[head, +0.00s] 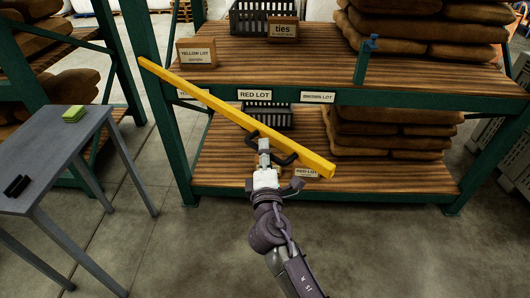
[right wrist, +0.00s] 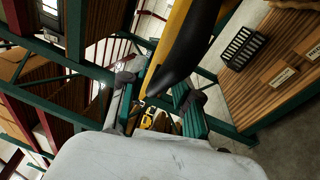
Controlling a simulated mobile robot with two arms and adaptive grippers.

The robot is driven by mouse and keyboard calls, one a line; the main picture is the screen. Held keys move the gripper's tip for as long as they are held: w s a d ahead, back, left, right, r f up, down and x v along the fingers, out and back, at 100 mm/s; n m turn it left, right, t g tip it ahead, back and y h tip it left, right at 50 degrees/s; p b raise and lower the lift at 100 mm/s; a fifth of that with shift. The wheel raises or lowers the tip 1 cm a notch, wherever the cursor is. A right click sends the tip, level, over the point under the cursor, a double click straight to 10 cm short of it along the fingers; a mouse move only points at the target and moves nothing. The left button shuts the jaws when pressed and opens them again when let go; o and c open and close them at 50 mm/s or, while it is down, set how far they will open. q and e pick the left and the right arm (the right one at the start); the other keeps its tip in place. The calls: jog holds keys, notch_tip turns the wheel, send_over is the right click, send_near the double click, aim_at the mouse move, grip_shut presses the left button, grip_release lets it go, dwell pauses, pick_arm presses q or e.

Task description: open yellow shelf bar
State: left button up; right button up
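The yellow shelf bar (head: 220,106) runs slantwise across the rack front in the head view. Its left end is at the left green post, and its right end is nearer me, apart from the short green upright (head: 363,64) with a blue top. A black handle (head: 285,158) sits on the bar. My right gripper (head: 264,147) is at this handle. In the right wrist view the bar (right wrist: 172,30) and black handle (right wrist: 185,50) pass close by the fingers, which show on either side; the fingertips' contact is unclear. My left gripper is out of view.
The green rack has wooden shelves with a black crate (head: 262,18), boxes labelled ties (head: 283,27) and yellow lot (head: 196,53), and brown sacks (head: 425,22). A grey table (head: 60,150) with a green block (head: 74,114) stands left. Floor before the rack is clear.

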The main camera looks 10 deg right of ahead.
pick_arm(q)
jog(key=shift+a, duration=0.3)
pick_arm(e)
jog(key=shift+s, duration=0.1)
jog(key=s, duration=0.4)
jog(key=s+a+f, duration=0.1)
jog(key=s, duration=0.6)
jog(key=shift+s+a+f, duration=0.3)
jog(key=shift+a, duration=0.05)
jog(key=shift+c, duration=0.2)
